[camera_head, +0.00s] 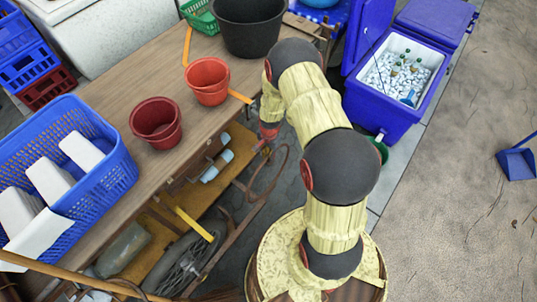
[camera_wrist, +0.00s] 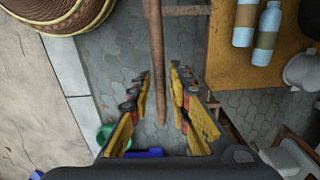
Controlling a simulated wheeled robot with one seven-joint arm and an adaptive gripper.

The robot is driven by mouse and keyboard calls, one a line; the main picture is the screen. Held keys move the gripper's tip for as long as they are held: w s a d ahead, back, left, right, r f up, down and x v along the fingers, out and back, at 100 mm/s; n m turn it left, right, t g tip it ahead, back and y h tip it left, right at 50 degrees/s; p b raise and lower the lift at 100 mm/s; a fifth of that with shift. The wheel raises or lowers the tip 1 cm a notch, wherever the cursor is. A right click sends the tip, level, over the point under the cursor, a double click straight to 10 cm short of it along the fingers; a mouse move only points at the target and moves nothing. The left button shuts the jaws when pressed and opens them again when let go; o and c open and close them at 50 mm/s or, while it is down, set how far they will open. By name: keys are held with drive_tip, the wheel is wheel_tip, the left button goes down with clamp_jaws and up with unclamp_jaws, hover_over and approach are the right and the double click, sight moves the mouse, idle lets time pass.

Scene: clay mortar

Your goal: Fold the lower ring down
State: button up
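A thin brown ring-like loop (camera_head: 281,172) stands out from the lower side of the wooden cart, over the paving. I cannot tell for sure that it is the lower ring. My gripper (camera_head: 266,148) is beside the cart, just above and left of this loop, small and partly hidden by my arm. In the wrist view my gripper (camera_wrist: 160,72) has its yellow-and-black fingers apart. A brown bar (camera_wrist: 157,50) runs lengthwise between them in the picture, perhaps the loop seen edge-on. Its depth relative to the fingertips and any contact are unclear.
The cart's wooden top (camera_head: 115,85) carries red pots (camera_head: 207,81), a black bucket (camera_head: 250,25) and a blue basket (camera_head: 105,180). Its lower shelf (camera_head: 240,140) holds bottles (camera_head: 216,166). A blue cooler (camera_head: 375,105) stands right of my arm. Paving on the right is mostly clear.

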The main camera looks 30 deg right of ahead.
clamp_jaws()
idle(0.6)
